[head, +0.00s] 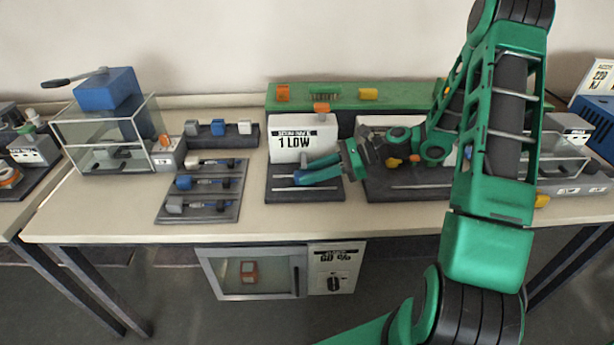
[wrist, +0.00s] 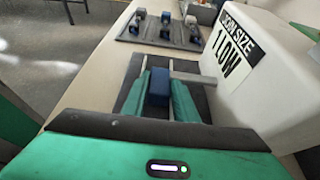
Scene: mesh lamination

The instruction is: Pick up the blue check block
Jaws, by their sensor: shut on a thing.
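The blue check block (wrist: 158,86) sits between the two green fingers of my gripper (wrist: 160,92) in the wrist view. The fingers are shut on it. In the head view my gripper (head: 312,172) reaches left, low over a dark plate (head: 305,194) in front of the white "1 LOW" box (head: 303,143). A little blue of the block shows at the fingertips there. I cannot tell whether the block touches the plate.
A dark tray (head: 199,216) with several gauge-like tools lies to the left. Behind it stands a dark rack (head: 248,138) with small blocks. The glass-sided press (head: 106,135) is at the far left. The "1 LOW" box stands close to my gripper.

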